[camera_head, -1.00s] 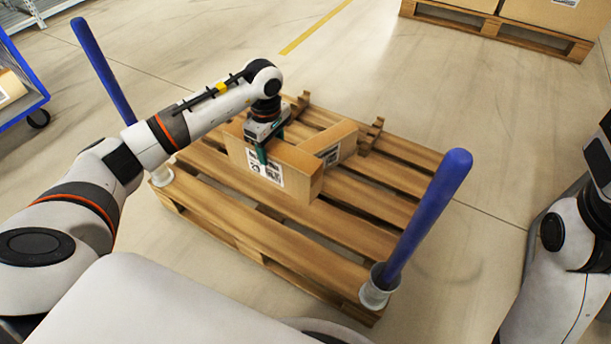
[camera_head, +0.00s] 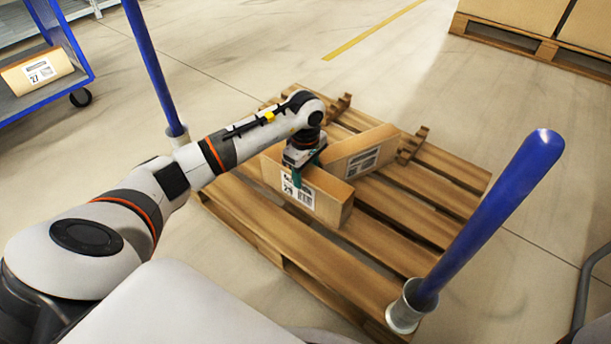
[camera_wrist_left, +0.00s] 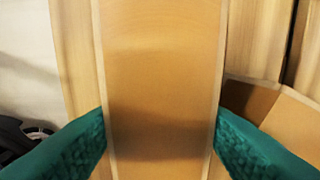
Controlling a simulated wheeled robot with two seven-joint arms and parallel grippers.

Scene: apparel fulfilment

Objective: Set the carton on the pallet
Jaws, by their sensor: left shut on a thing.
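My left gripper (camera_head: 304,172) is shut on a brown carton (camera_head: 328,203) with a white printed label on its side. In the left wrist view the green fingers (camera_wrist_left: 160,140) press on both sides of the carton (camera_wrist_left: 160,60). The carton is level over the wooden pallet (camera_head: 275,228); I cannot tell whether its underside touches the slats. A second labelled carton (camera_head: 365,150) lies on the pallet behind it, at an angle and close to its far side. My right gripper is out of view.
Blue posts stand at the pallet's left (camera_head: 152,65) and near right (camera_head: 490,215) corners. A blue cart (camera_head: 75,45) with a carton (camera_head: 38,71) is at upper left. Another loaded pallet (camera_head: 540,45) is at upper right. The pallet's right slats are bare.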

